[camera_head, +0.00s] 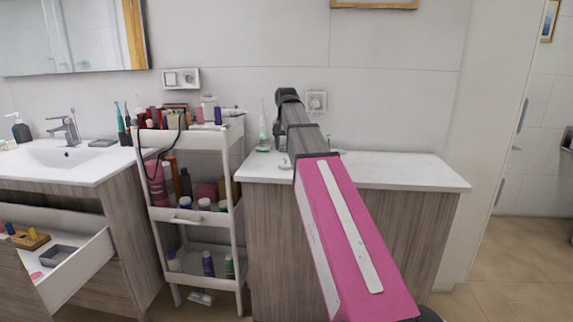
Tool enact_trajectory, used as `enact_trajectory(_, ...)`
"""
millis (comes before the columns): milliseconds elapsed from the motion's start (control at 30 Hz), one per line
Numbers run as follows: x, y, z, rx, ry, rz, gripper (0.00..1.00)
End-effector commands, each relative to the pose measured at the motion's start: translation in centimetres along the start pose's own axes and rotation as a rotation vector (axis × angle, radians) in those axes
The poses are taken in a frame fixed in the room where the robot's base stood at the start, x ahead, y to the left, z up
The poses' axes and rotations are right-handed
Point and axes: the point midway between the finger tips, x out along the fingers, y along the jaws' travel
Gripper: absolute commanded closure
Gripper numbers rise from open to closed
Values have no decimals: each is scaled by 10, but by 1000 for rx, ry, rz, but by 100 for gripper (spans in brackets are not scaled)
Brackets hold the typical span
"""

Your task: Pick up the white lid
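I cannot tell for certain which thing is the white lid. A small pale object (285,163) lies on the white countertop, just left of my arm, too small to make out. Several white-capped containers (204,204) stand on the cart's middle shelf. My pink and grey arm reaches from the lower right up over the countertop. Its dark grey far end (288,96) is above the counter in front of the wall. My gripper's fingers are not visible, so its opening and any contact with an object are hidden.
The white cart (238,170) stands left of the counter, its top crowded with cosmetics. A green and white bottle (263,135) stands at the counter's back left. The countertop (410,172) is clear right of my arm. A drawer (85,262) is open under the sink.

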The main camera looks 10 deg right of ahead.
Motion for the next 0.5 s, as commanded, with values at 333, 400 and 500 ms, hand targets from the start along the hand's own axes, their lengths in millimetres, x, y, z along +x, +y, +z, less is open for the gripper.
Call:
enact_trajectory(333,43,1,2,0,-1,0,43)
enact_trajectory(400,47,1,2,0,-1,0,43)
enact_trajectory(500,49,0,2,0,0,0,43)
